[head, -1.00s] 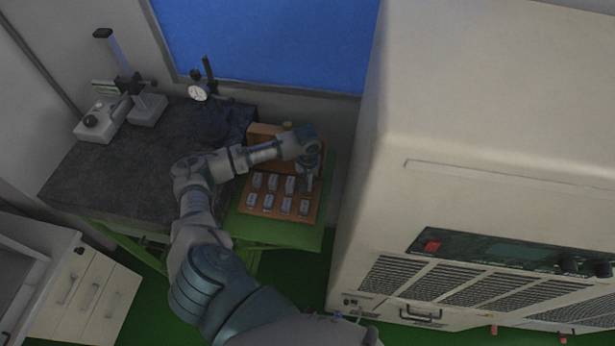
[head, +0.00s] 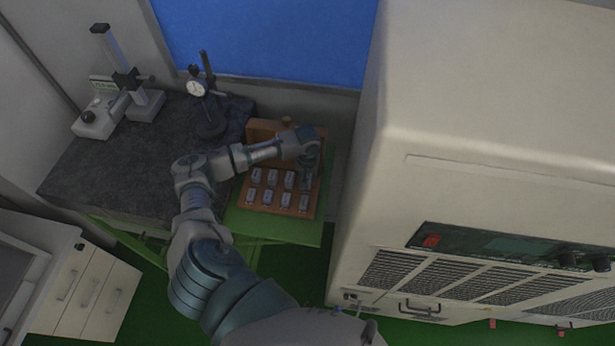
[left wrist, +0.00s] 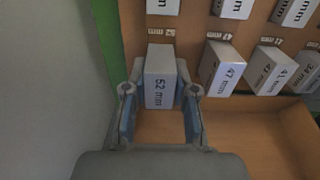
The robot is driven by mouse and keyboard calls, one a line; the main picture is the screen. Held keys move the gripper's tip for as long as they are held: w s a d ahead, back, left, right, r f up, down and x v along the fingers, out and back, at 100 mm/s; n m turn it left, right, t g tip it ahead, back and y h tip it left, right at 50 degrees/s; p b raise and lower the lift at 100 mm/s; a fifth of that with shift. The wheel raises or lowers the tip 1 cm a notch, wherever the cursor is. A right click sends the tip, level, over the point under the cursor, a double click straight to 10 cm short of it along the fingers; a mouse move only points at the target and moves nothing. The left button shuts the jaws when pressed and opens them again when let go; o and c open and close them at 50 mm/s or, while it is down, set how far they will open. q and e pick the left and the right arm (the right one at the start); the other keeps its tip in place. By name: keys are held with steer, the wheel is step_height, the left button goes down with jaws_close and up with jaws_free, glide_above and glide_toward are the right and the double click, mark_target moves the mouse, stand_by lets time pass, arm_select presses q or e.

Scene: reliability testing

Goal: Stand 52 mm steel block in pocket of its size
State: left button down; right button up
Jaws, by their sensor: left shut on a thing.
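The 52 mm steel block (left wrist: 160,72) is a pale grey block with its size on its face. My left gripper (left wrist: 159,96) is shut on it, one finger on each side. The block is upright at the end of a row in the wooden case (head: 313,212), beside the 47 mm block (left wrist: 222,70). A small label shows just beyond it. I cannot tell whether its lower end is in a pocket or above it. In the head view the left gripper (head: 307,181) is over the right side of the case and partly hides the block. My right gripper is not in view.
Several other labelled blocks stand in rows in the case, including a 41 mm block (left wrist: 272,70) close by. A dial gauge stand (head: 210,125) is on the dark plate to the left. A large beige cabinet (head: 470,120) rises close on the right.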

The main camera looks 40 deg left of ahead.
mark_target(308, 176)
arm_select(q)
steer(key=shift+f, duration=0.5)
stand_by(0.5)
steer(key=c, duration=0.8)
jaws_free()
steer(key=shift+c, duration=0.2)
step_height(308, 176, up, 12)
steer(key=shift+a+f, duration=0.1)
